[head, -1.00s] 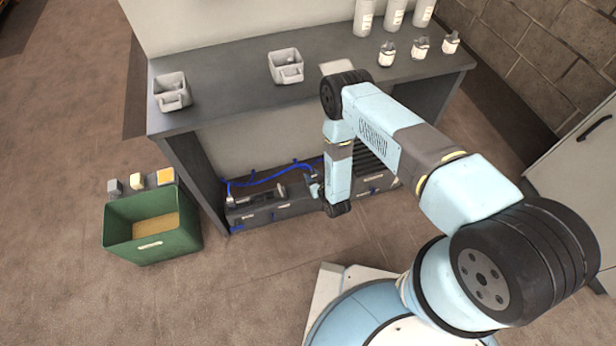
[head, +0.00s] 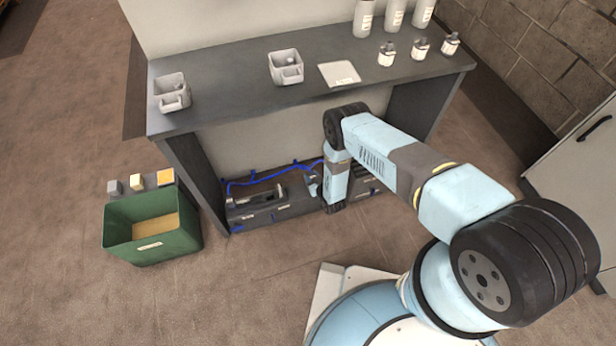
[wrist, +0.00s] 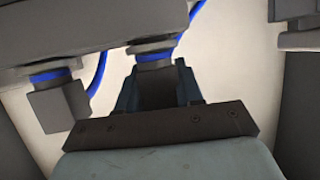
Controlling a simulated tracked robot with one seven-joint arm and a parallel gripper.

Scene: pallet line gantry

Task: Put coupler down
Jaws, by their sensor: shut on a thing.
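The coupler (wrist: 155,88) is a dark block with a grey and blue collar at its top end. In the wrist view it sits between the two blue-grey fingers of my gripper (wrist: 156,84), which is shut on it. A blue hose (head: 262,180) runs from the left of the low dark unit toward my gripper. In the head view my gripper (head: 313,184) is small and low under the bench, and my own arm hides part of it. I cannot tell there whether the coupler touches anything.
The low dark unit (head: 262,212) stands under the grey bench (head: 225,95). In the wrist view, another dark block with a blue ring (wrist: 60,103) is left of the coupler. A green bin (head: 150,250) stands on the floor at left; floor in front is clear.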

